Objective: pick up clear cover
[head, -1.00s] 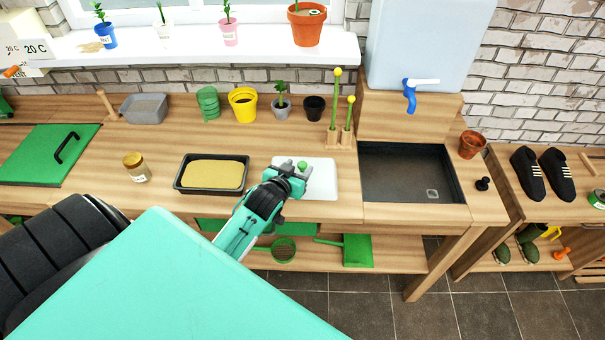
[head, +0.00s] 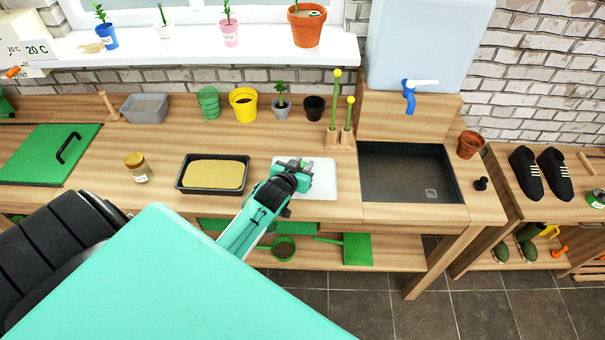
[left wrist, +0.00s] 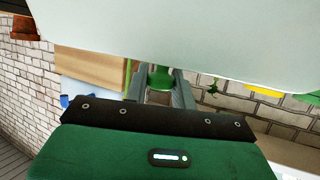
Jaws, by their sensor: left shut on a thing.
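The clear cover (head: 323,182) is a pale, whitish, translucent panel at the front of the wooden counter, right of the black tray. My left gripper (head: 298,165) is at the cover's left part, shut on its green knob. In the left wrist view the green knob (left wrist: 160,78) sits between the two grey fingers, and the pale cover (left wrist: 180,35) fills the top of the picture. My arm hides the cover's lower left part. I cannot tell whether the cover touches the counter. My right gripper is not in view.
A black tray of sand-coloured material (head: 182,184) and a jar (head: 139,168) stand to the left. The dark sink (head: 408,175) is close on the right. Pots, including a yellow one (head: 243,103), and yellow-tipped green sticks (head: 336,100) stand behind. Bare counter lies between.

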